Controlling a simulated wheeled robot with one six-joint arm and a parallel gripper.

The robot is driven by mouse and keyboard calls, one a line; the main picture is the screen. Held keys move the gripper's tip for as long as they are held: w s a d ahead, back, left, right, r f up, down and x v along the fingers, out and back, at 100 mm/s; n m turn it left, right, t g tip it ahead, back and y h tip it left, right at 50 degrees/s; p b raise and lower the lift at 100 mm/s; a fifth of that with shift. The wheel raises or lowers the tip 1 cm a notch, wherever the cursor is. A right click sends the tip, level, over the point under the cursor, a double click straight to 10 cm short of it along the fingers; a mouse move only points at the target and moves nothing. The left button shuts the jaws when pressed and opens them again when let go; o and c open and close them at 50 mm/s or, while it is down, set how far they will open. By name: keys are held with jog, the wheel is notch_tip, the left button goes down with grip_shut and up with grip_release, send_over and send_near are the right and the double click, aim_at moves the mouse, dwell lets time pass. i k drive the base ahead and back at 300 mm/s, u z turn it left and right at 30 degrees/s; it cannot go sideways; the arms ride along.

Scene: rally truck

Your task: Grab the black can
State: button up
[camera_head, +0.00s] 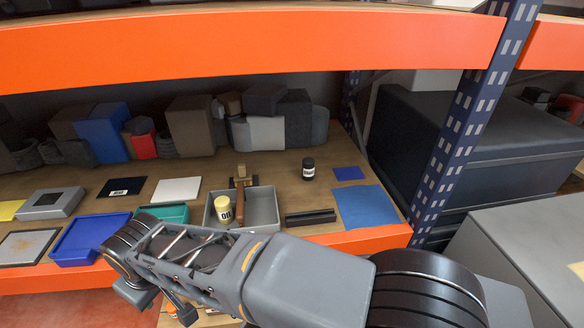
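The black can (308,168) stands upright on the wooden shelf, right of centre, with a white label around it. It stands behind a black ridged bar and to the right of a grey bin. My arm reaches across the front from the lower right to the lower left. The end of my arm, with what seems to be my gripper (160,300), is low at the left, in front of the shelf edge and well apart from the can. My arm partly hides it, and its fingers cannot be made out clearly.
A grey bin (262,208) holds a yellow-and-white oil can (224,209) and a wooden-handled tool (241,185). A black bar (310,216) and blue sheet (367,206) lie near the front. An orange beam (250,45) crosses above; a blue upright (465,130) stands right.

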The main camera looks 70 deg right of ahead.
aim_at(308, 163)
jog(key=z, duration=1.5)
jog(key=k, duration=0.7)
jog(key=z, duration=0.4)
jog(key=i, duration=1)
